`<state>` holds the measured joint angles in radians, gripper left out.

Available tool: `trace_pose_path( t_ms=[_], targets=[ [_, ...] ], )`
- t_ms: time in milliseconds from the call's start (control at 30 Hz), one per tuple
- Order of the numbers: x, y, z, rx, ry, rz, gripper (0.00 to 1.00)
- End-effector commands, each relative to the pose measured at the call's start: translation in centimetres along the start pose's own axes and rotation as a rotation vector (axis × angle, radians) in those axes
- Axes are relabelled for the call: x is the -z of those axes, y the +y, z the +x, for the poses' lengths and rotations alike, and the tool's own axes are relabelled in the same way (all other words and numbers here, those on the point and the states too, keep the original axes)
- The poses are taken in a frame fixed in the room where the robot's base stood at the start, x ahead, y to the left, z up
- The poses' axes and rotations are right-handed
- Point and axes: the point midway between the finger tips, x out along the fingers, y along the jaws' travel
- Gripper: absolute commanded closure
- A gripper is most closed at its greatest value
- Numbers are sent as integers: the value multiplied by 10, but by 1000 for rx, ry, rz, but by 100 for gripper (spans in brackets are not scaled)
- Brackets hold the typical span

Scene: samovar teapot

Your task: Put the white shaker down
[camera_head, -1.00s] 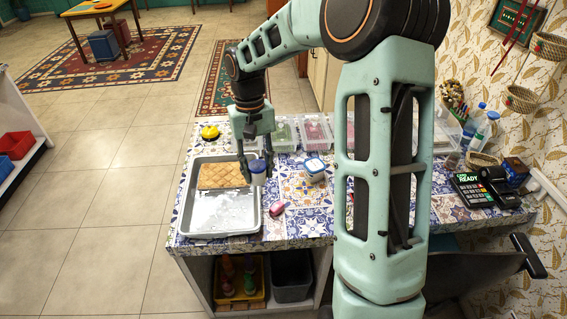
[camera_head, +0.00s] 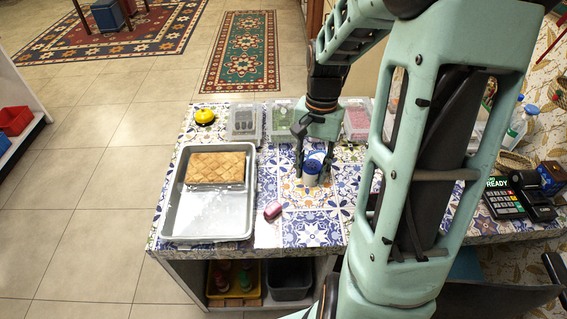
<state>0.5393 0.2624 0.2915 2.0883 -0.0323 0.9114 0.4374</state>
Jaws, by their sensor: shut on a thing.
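The white shaker (camera_head: 311,179) has a pale body and a dark blue top. It is upright between the fingers of my gripper (camera_head: 312,167), which is shut on it. The shaker is over the tiled counter (camera_head: 311,229), to the right of the metal tray. I cannot tell whether its base touches the counter. A container with a blue and white lid (camera_head: 318,156) is just behind it, mostly hidden by the shaker and the fingers.
The grey tray (camera_head: 165,226) holds a golden pastry (camera_head: 216,168). A small pink object (camera_head: 273,210) lies between tray and shaker. Clear boxes (camera_head: 245,122) line the back, with a yellow item (camera_head: 205,116) at left. The front counter is clear.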

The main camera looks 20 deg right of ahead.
Motion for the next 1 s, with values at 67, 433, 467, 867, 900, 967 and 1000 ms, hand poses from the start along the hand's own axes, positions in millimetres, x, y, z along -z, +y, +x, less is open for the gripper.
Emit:
trace_pose_path(
  t_ms=[67,433,467,867,900,967,1000],
  targets=[
    [-14,38,31,26,3,221,94],
    [-74,116,91,116,1,929,94],
    [-76,117,92,117,1,948,94],
    [-21,65,126,119,-1,978,94],
    [-14,57,130,119,0,977,94],
    [-5,50,138,119,0,978,94],
    [-1,46,146,118,-1,979,94]
  ],
)
